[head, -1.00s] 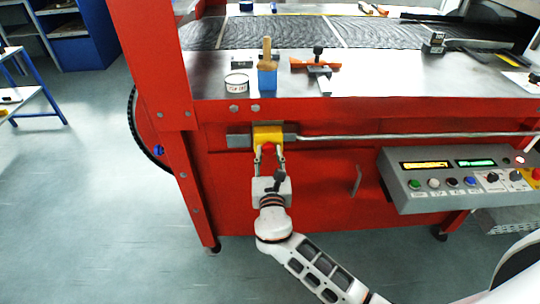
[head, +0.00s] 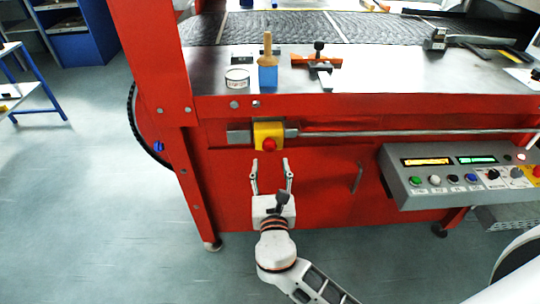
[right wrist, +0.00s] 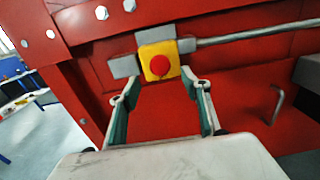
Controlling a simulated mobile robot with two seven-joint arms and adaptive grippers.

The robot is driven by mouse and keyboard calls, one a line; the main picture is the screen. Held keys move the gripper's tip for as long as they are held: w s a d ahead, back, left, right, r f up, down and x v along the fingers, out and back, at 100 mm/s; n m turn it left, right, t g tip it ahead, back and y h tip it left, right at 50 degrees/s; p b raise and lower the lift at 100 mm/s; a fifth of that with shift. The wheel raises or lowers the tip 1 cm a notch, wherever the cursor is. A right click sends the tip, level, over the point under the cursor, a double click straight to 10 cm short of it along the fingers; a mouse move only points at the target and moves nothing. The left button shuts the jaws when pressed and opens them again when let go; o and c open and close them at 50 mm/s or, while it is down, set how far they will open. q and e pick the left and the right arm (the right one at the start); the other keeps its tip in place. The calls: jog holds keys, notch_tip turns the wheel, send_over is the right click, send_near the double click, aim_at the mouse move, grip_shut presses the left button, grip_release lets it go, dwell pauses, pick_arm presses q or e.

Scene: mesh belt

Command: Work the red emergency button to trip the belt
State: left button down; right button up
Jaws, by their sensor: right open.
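The red emergency button (head: 269,145) sits on a yellow box (head: 268,129) on the front of the red machine, below the table edge. In the right wrist view the red button (right wrist: 160,65) shows in full between and beyond my fingertips. My right gripper (head: 271,162) is open and empty, just below the button and apart from it. Its two fingers (right wrist: 160,90) also show spread in the right wrist view. My left gripper is not in view. The mesh belt (head: 290,28) lies on top of the machine.
A metal rod (head: 400,134) runs right from the yellow box. A grey control panel (head: 460,180) juts out at the right, with another red button (head: 537,172) at its edge. A hooked handle (head: 356,176) is right of my gripper. A can and tools lie on the table above.

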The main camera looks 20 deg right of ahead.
jog(key=shift+v, duration=2.4)
jog(key=s+d+f+m+g+y+p, duration=0.2)
jog(key=s+f+m+g+y+p, duration=0.25)
jog(key=s+f+m, duration=0.55)
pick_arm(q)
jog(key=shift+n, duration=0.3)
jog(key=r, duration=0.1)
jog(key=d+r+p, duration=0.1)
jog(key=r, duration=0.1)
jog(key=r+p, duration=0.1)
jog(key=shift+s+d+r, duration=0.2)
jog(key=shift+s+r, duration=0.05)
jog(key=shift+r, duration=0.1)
pick_arm(e)
jog(key=s+d+f+m+g+y, duration=0.1)
jog(key=s+f+m, duration=0.2)
jog(key=m, duration=0.6)
jog(key=s+d+f+m+g+y, duration=0.1)
jog(key=s+f+m+y, duration=0.1)
jog(key=s+m, duration=0.6)
jog(key=shift+s+f+m, duration=0.25)
jog(key=shift+f+m, duration=0.15)
jog(key=shift+m, duration=0.4)
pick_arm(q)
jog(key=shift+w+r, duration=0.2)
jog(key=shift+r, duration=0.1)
